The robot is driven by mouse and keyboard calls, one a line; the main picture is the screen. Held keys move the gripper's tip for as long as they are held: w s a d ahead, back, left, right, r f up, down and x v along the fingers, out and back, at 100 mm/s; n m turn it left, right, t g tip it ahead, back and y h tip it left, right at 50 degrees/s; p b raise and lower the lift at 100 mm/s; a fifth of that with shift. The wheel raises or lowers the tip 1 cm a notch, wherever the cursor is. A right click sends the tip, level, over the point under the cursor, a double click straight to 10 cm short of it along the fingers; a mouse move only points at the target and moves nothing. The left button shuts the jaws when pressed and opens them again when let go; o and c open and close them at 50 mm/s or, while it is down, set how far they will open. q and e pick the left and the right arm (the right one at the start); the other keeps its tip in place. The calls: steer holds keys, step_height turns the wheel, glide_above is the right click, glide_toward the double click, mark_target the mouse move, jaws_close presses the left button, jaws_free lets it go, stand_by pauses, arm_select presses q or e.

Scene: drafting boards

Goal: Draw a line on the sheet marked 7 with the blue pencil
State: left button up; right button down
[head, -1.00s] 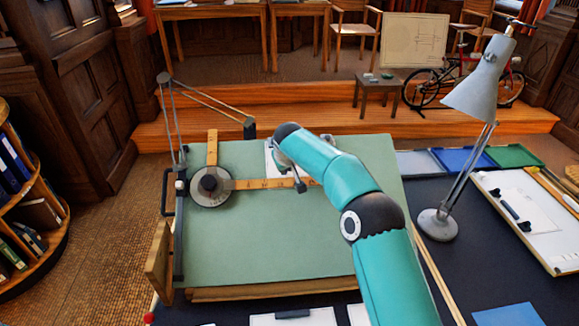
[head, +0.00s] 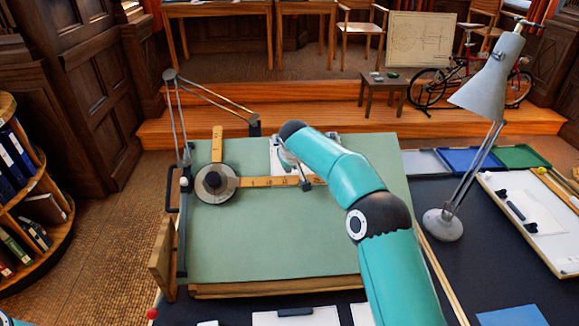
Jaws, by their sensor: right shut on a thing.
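A white sheet (head: 276,158) lies on the upper part of the green drafting board (head: 270,240), partly covered by my right arm. I cannot read a number on it. My right gripper (head: 295,173) is over this sheet, just above the wooden ruler arm (head: 262,182). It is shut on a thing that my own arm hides. I cannot make out the blue pencil. My left gripper is not in view.
The drafting machine's round head (head: 214,183) sits on the board's left side. A clipboard (head: 296,317) lies at the front.

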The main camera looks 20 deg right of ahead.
steer(key=shift+w+f, duration=0.2)
steer(key=shift+f, duration=0.15)
stand_by(0.8)
steer(key=shift+s+d+f, duration=0.1)
steer(key=shift+s+d, duration=0.15)
steer(key=shift+d, duration=0.55)
stand_by(0.5)
steer(key=shift+s+d, duration=0.1)
steer(key=shift+d, duration=0.2)
steer(key=shift+s+d+b, duration=0.2)
steer(key=shift+d+b, duration=0.05)
steer(key=shift+d, duration=0.55)
steer(key=shift+s+d+b, duration=0.2)
steer(key=shift+d+b, duration=0.05)
steer(key=shift+d, duration=0.5)
stand_by(1.4)
steer(key=shift+s+d, duration=0.1)
steer(key=shift+d, duration=0.3)
steer(key=shift+s+d, duration=0.2)
steer(key=shift+d, duration=0.5)
stand_by(0.6)
steer(key=shift+d, duration=0.25)
stand_by(0.3)
